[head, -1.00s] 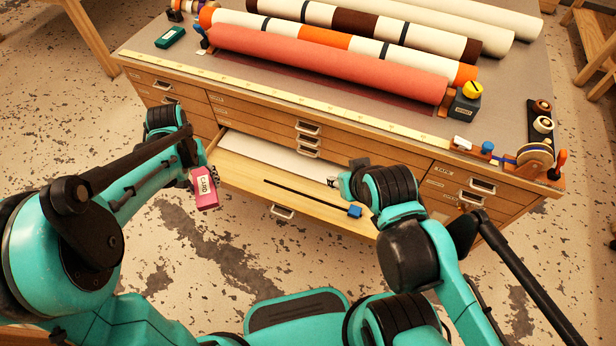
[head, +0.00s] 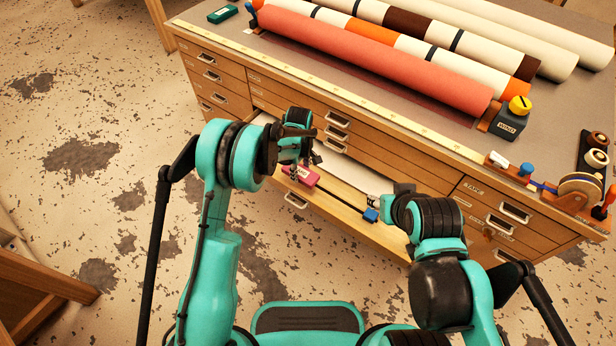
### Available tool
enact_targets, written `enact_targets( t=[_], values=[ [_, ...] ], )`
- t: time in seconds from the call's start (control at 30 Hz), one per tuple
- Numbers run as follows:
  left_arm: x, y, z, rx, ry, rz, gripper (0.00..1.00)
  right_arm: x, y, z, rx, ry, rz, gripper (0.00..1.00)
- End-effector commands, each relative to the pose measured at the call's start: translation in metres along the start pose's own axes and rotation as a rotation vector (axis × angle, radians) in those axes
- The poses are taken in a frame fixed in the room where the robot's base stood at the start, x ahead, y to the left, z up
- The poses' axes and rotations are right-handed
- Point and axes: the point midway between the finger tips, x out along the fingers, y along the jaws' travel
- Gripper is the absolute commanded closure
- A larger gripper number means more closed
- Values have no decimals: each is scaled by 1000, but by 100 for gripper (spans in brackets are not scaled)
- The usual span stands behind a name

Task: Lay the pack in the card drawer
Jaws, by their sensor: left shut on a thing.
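The pink pack (head: 306,178), with a pale label, is held in my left gripper (head: 297,168). In the head view it overlaps the left front part of the open drawer (head: 345,205); I cannot tell whether it touches it. The drawer is pulled out from the wooden cabinet, with a white sheet (head: 344,172) inside. My arm hides its left back part, and I cannot read a label on it. My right gripper (head: 378,199) is over the drawer's right part, close to a small blue block (head: 371,215); its fingers are too small to judge.
The cabinet top (head: 400,95) carries a coral roll (head: 375,60), other rolls, a yellow-knobbed dark block (head: 511,115) and a green box (head: 222,14). Closed drawers (head: 215,77) flank the open one. A wooden bench (head: 40,275) stands at the lower left.

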Motion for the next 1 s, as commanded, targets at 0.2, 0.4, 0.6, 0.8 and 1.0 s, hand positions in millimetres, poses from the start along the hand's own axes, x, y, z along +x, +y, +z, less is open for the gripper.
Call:
enact_targets(
  t=[0.2,0.4,0.6,0.8,1.0],
  values=[
    [16,26,4,1,0,0,86,8,0,6,0,0,0,60],
    [34,28,4,1,0,0,86,16,0,11,0,0,0,60],
    [58,27,4,1,0,0,86,25,0,18,0,0,0,60],
    [56,27,4,1,0,0,86,23,0,17,0,0,0,60],
    [59,27,4,1,0,0,39,26,0,19,0,0,0,60]
  ],
)
